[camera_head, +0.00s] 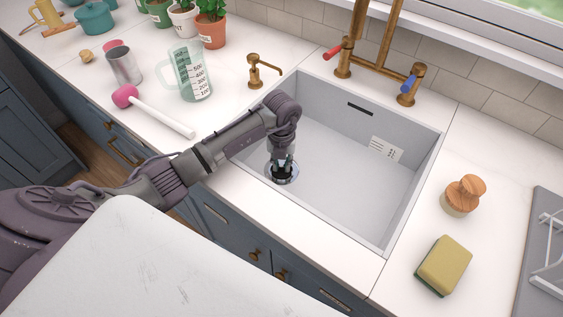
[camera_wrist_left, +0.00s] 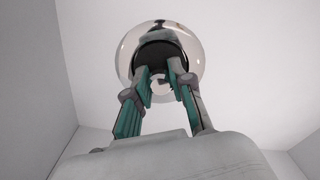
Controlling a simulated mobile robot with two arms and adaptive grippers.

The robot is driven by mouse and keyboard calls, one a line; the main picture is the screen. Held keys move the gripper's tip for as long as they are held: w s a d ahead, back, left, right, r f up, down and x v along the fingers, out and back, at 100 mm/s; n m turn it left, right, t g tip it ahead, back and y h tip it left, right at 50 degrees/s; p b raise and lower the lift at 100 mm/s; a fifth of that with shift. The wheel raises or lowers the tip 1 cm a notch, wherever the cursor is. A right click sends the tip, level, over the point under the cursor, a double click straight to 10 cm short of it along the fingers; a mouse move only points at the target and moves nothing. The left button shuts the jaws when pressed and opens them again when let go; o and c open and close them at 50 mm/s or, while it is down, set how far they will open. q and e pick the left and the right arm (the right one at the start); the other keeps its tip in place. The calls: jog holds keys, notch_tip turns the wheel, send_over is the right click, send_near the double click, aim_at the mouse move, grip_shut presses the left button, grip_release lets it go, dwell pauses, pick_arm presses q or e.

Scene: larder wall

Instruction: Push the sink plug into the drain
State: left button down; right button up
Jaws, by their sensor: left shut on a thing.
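My left gripper (camera_head: 282,165) reaches down into the grey sink (camera_head: 350,190), near its front left corner, with its green-grey fingers pointing at the floor. In the left wrist view my left gripper (camera_wrist_left: 162,84) is shut on the dark sink plug (camera_wrist_left: 160,53). The shiny round metal drain (camera_wrist_left: 126,55) shows around and behind the plug, and the drain rim (camera_head: 270,174) also shows in the head view. The fingers hide part of the plug, and I cannot tell whether it is seated or just above the hole. My right gripper is not in view.
A measuring jug (camera_head: 192,75), metal cup (camera_head: 124,64) and pink-headed mallet (camera_head: 150,109) are on the left. A wooden brush (camera_head: 463,195) and sponge (camera_head: 443,265) lie right. The rest of the basin is empty.

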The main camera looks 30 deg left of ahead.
aim_at(281, 162)
pick_arm(q)
jog(key=c, duration=1)
grip_release()
jog(key=shift+r, duration=0.15)
notch_tip(281, 162, up, 12)
jog(key=shift+f+b, duration=0.1)
jog(key=shift+b, duration=0.35)
